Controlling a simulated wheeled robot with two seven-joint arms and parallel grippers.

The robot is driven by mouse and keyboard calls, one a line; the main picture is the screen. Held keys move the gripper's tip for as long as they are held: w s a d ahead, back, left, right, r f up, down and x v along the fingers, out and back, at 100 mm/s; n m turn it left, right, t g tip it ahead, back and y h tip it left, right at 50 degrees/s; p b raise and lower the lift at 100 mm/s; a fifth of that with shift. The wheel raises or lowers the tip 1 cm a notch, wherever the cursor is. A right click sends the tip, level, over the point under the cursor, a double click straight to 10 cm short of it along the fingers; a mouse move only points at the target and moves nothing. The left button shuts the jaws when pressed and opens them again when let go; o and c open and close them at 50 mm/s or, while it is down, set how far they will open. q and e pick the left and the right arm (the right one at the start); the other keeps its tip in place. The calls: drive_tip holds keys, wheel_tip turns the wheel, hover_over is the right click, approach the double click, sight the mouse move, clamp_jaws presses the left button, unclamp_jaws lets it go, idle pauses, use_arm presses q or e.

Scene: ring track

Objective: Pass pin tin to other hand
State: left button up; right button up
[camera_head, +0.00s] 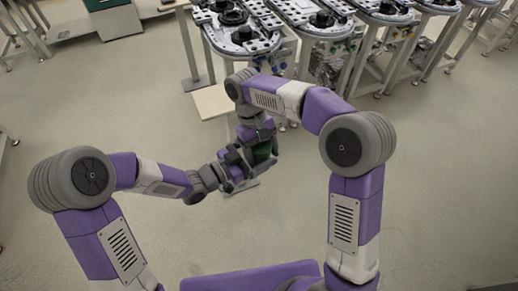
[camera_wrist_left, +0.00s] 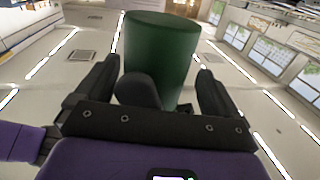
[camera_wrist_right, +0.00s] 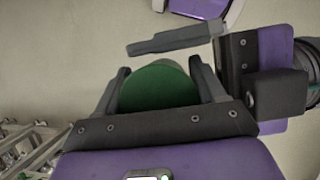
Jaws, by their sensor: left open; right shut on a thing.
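The pin tin is a dark green cylinder (camera_head: 263,151), partly hidden between my grippers in the head view. My right gripper (camera_wrist_right: 159,72) is shut on the tin, whose green end (camera_wrist_right: 158,88) shows between its fingers in the right wrist view. My left gripper (camera_wrist_left: 158,70) is open, with its fingers on either side of the tin (camera_wrist_left: 160,45) in the left wrist view. A dark finger (camera_wrist_left: 138,90) crosses in front of the tin's lower part there. I cannot tell whether the left fingers touch the tin.
Several grey work stands with ring-shaped track plates (camera_head: 240,35) line the back. A small pale board (camera_head: 213,102) is behind the grippers. The floor (camera_head: 440,190) is clear at the right and around my arms.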

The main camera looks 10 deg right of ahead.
use_arm(q)
drive_tip(key=shift+w+d, duration=0.1)
drive_tip(key=shift+d, duration=0.2)
